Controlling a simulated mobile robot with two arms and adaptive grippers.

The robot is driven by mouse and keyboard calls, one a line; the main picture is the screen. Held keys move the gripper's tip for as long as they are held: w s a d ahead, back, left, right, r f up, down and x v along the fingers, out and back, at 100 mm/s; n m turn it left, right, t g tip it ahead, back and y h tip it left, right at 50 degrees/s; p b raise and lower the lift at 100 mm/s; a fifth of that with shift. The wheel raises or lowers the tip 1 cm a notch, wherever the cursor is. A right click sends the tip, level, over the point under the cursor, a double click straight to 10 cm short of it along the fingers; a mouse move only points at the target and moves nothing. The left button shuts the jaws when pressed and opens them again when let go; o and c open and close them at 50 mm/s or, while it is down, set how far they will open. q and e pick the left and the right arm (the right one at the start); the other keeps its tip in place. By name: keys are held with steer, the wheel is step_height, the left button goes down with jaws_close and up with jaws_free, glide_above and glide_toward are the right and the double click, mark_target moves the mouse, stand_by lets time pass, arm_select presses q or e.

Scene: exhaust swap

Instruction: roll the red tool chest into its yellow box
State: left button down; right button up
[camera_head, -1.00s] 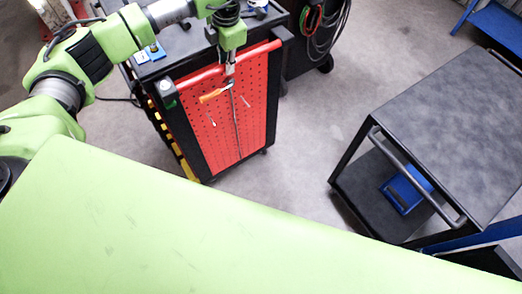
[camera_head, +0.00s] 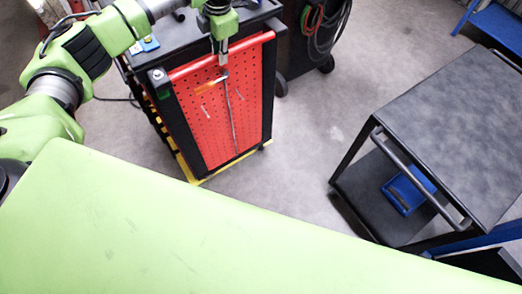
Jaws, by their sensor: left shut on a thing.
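The red tool chest (camera_head: 203,124) stands upright in the upper left middle, with a black top and frame and a red pegboard end panel. A red handle bar runs along the top of that panel. The yellow box is a painted floor outline (camera_head: 229,164); its strip shows along the chest's near lower edge and at its left side, and the rest is hidden under or behind the chest. My left gripper (camera_head: 223,63) points down at the handle bar and is shut on it. My right gripper is not in view.
A dark cart (camera_head: 452,125) with a blue item on its lower shelf stands at right. A black cabinet with hanging cables (camera_head: 325,30) stands behind the chest's right side. Bare grey floor lies between chest and cart.

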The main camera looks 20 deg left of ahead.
arm_select(q)
steer(key=shift+d+f, duration=0.15)
steer(key=shift+w+a+b, duration=0.15)
steer(key=shift+a+b, duration=0.15)
steer(key=shift+b, duration=0.2)
steer(key=shift+w+a+b, duration=0.4)
steer(key=shift+w+a, duration=0.55)
steer(key=shift+a, duration=0.3)
